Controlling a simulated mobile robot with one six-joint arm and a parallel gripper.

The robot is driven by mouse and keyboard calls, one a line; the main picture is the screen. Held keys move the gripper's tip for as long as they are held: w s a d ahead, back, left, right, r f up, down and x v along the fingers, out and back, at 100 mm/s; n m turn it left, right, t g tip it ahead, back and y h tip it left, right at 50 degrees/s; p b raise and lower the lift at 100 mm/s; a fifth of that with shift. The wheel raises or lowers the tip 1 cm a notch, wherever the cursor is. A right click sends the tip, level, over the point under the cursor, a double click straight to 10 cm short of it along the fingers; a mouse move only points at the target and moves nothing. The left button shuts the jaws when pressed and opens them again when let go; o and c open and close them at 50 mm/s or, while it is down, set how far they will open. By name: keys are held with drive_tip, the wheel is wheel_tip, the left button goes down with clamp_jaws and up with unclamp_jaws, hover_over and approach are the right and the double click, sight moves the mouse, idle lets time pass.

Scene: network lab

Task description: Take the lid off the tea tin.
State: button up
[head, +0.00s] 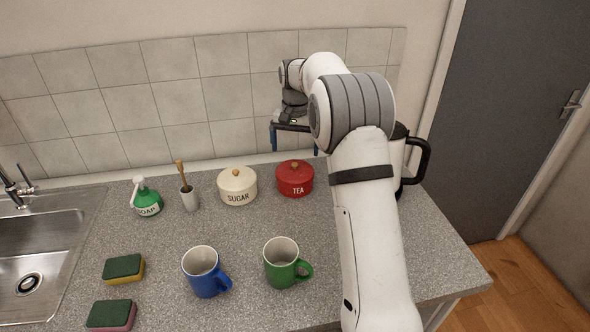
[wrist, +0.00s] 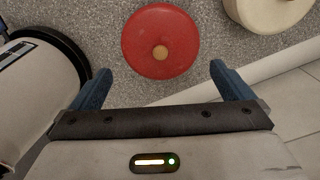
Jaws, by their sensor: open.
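The tea tin (head: 295,181) is red with a white "TEA" label and stands upright on the counter, right of the cream sugar tin. Its red lid (head: 295,169) is on, with a small wooden knob on top. In the wrist view the lid (wrist: 160,40) shows from above, with its knob (wrist: 160,52) in the middle. My gripper (head: 294,122) is above and behind the tin in the head view. In the wrist view the blue fingers of my gripper (wrist: 160,78) are spread wide and empty, with the knob ahead of the gap between them.
The sugar tin (head: 238,188) stands close on the left. A black-handled kettle (head: 415,160) is right, partly behind my arm. Green mug (head: 282,264), blue mug (head: 204,272), soap bottle (head: 147,199), brush holder (head: 189,199) and sponges (head: 123,268) stand elsewhere. The tiled wall (head: 170,100) is behind.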

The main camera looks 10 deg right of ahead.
sight(295, 163)
wheel_tip(295, 163, down, 6)
drive_tip(key=shift+a+f+p, duration=0.1)
drive_tip(key=shift+f+p, duration=0.1)
drive_tip(key=shift+p, duration=0.4)
drive_tip(key=shift+c, duration=0.2)
